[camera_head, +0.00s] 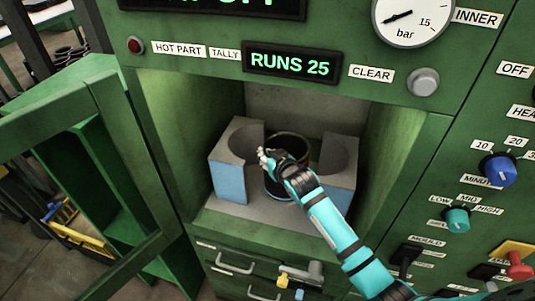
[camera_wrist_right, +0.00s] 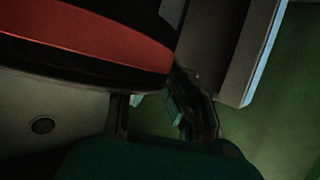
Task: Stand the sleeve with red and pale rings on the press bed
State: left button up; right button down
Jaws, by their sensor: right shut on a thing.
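A dark sleeve (camera_head: 290,142) is upright inside the press, between two grey mould halves with blue outer faces, the left half (camera_head: 229,160) and the right half (camera_head: 340,160). In the right wrist view the sleeve (camera_wrist_right: 100,40) fills the upper left and shows a broad red ring on black; a pale ring is not clear. My right gripper (camera_head: 272,160) is shut on the sleeve's near wall at the rim. In the right wrist view its fingers (camera_wrist_right: 190,105) are dark. The press bed (camera_head: 240,216) is grey. My arm hides part of the sleeve's base, so contact with the bed is uncertain. My left gripper is out of view.
The green press opening has side walls close by and a control panel above with a gauge (camera_head: 411,14). An open green door (camera_head: 120,160) stands at left. Drawers with handles lie below the bed. Knobs, including a blue one (camera_head: 499,169), are on the right.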

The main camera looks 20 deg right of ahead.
jog(key=shift+r, duration=0.2)
jog(key=shift+f, duration=0.15)
jog(key=c, duration=1.4)
grip_release()
jog(key=shift+s+f, duration=0.1)
jog(key=b+v, duration=0.1)
jog(key=v, duration=1.1)
jog(key=shift+b, duration=0.3)
